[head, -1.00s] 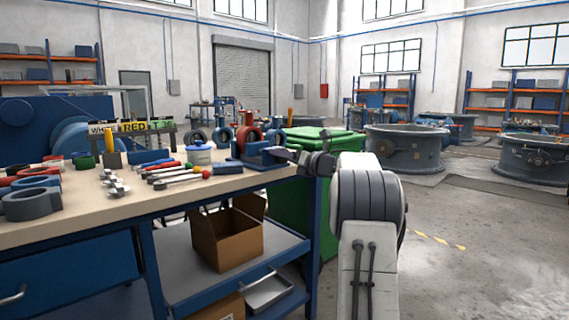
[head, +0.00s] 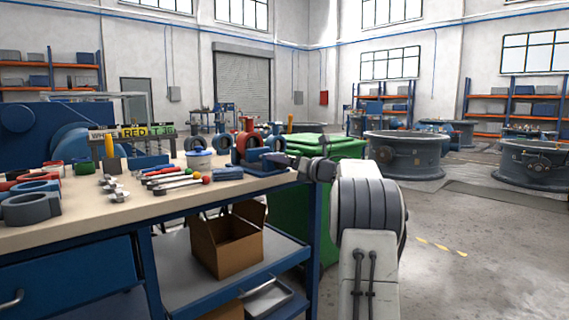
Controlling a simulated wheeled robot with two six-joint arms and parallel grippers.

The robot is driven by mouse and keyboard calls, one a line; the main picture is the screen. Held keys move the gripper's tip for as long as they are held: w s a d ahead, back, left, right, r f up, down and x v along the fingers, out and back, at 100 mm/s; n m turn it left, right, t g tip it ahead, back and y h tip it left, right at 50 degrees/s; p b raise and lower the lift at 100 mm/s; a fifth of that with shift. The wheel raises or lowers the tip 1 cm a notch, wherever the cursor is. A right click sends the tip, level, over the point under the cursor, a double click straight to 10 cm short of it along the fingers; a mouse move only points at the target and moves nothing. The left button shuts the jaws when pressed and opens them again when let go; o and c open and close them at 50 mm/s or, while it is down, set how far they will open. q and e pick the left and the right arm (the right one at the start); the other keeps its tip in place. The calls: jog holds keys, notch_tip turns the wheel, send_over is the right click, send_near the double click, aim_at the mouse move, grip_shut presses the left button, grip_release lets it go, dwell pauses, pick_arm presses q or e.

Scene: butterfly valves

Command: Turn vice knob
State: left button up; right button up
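The blue vice (head: 262,163) sits at the right-hand corner of the workbench. A dark end piece, seemingly its knob (head: 297,163), points right toward my arm. My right gripper (head: 313,169) is at that end, at the bench's right edge, in line with the knob. It is small and dark, and my arm partly blocks it. I cannot tell whether its fingers are around the knob or only beside it, or whether they are open. My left gripper is not in view.
A cardboard box (head: 228,240) is on the lower shelf. A green bin (head: 290,215) stands behind the arm.

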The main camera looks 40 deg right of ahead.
jog(key=s+p, duration=0.1)
jog(key=s, duration=0.9)
jog(key=shift+s+d+p, duration=0.25)
jog(key=shift+d+p, duration=0.05)
jog(key=shift+d, duration=0.15)
jog(key=shift+w, duration=0.1)
jog(key=w, duration=0.3)
jog(key=w+b, duration=0.1)
jog(key=w, duration=0.2)
jog(key=w+a, duration=0.1)
jog(key=w, duration=0.3)
jog(key=shift+b, duration=0.3)
jog(key=shift+w+r, duration=0.1)
jog(key=shift+w, duration=0.1)
jog(key=shift+p, duration=0.3)
jog(key=shift+m, duration=0.3)
